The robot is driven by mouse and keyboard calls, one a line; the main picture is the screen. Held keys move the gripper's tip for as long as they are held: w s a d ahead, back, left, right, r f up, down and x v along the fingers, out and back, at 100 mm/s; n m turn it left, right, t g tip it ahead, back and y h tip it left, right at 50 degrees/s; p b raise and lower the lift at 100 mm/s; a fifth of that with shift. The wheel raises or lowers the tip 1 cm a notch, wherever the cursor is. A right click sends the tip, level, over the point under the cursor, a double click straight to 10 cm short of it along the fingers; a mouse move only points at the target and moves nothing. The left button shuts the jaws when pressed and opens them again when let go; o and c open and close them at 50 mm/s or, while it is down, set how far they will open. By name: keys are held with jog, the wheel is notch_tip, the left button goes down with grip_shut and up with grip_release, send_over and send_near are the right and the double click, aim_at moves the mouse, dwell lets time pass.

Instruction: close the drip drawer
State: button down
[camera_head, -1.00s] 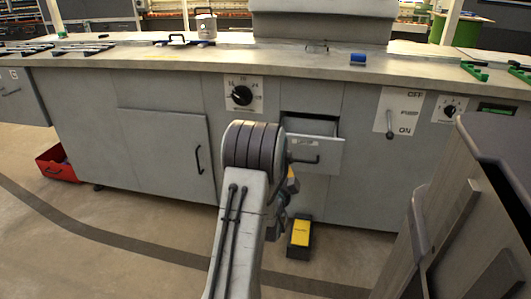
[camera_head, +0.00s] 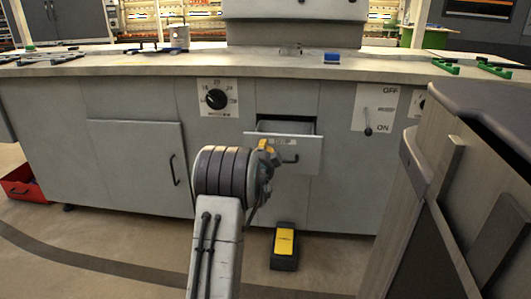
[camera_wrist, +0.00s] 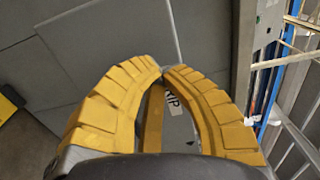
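The drip drawer (camera_head: 310,150) is a grey drawer in the front of the long grey machine. It stands pulled out, with its open top showing and a dark handle on its right side. My gripper (camera_head: 268,148) is in front of the left part of the drawer front, and my arm partly hides it. In the wrist view my gripper's yellow fingers (camera_wrist: 165,70) meet at their tips, with nothing seen held. The drawer's label (camera_wrist: 173,104), reading "RIP", shows between the fingers. I cannot tell whether the gripper touches the drawer.
A yellow-topped pedal or block (camera_head: 284,243) stands on the floor below the drawer. A closed cabinet door (camera_head: 135,160) is at left, an ON/OFF lever panel (camera_head: 374,108) at right. A large grey-brown object (camera_head: 440,200) fills the right foreground. A red bin (camera_head: 22,184) is far left.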

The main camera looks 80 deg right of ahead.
jog(key=shift+d+b, duration=0.4)
jog(key=shift+d, duration=0.25)
jog(key=shift+w+d, duration=0.1)
jog(key=shift+d, duration=0.7)
